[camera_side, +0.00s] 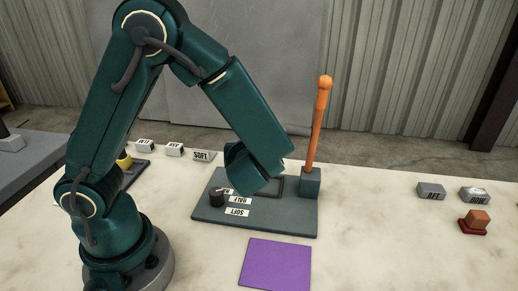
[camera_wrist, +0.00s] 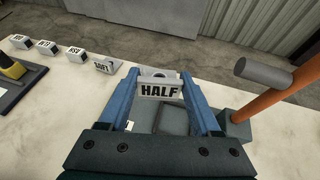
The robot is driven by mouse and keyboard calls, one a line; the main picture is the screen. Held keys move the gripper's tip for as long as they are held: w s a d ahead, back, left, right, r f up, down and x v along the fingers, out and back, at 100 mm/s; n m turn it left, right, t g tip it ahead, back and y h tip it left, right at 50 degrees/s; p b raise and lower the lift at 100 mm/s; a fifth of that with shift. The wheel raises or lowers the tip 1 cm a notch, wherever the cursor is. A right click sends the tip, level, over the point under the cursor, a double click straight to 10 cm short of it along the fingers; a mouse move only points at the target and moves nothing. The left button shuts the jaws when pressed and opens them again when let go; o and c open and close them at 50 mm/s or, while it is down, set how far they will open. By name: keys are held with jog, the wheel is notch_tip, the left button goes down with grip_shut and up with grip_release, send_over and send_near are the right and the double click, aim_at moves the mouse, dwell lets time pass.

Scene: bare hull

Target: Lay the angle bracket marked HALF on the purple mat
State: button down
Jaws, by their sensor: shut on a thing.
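The grey angle bracket marked HALF (camera_wrist: 160,91) is between the blue fingers of my gripper (camera_wrist: 161,80) in the wrist view. My gripper is shut on it, and its label faces the wrist camera. In the side view my gripper's end is above the dark base plate, and I cannot make out the bracket there. The purple mat (camera_side: 275,264) lies flat and bare on the table in the side view, in front of the plate. The mat does not show in the wrist view.
The dark plate (camera_side: 290,221) carries a black knob (camera_side: 216,199), labels, and an orange upright lever (camera_side: 319,125) at its right. Marked brackets including SOFT (camera_side: 203,155) stand behind left.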

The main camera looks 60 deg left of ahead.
jog(key=s+a+f+n+g+h, duration=0.1)
jog(key=s+n+g, duration=0.4)
jog(key=n+g, duration=0.1)
jog(key=s+f+n+g+h, duration=0.1)
jog(key=s+n+g+h, duration=0.1)
jog(key=s+n+g, duration=0.4)
jog(key=s+a+f+n+g+h, duration=0.1)
jog(key=s+n+g+h, duration=0.1)
jog(key=s+n+g, duration=0.3)
jog(key=shift+s+a+f+n+g, duration=0.2)
jog(key=shift+n+g, duration=0.2)
jog(key=shift+g, duration=0.1)
jog(key=shift+s+a+f+n+g, duration=0.15)
jog(key=shift+s+f+n+g, duration=0.05)
jog(key=shift+n+g, duration=0.25)
jog(key=d+n+g+h, duration=0.1)
jog(key=d+n+h, duration=0.5)
jog(key=n+h, duration=0.4)
jog(key=w+d+r+n+t+h, duration=0.2)
jog(key=w+r+n+t+h, duration=0.1)
jog(key=n+h, duration=0.25)
jog(key=n+t+h, duration=0.5)
jog(key=n+t, duration=0.3)
jog(key=t, duration=0.2)
send_over(269, 255)
notch_tip(269, 255, down, 5)
jog(key=shift+f, duration=0.1)
jog(key=shift+y, duration=0.25)
jog(key=shift+f, duration=2)
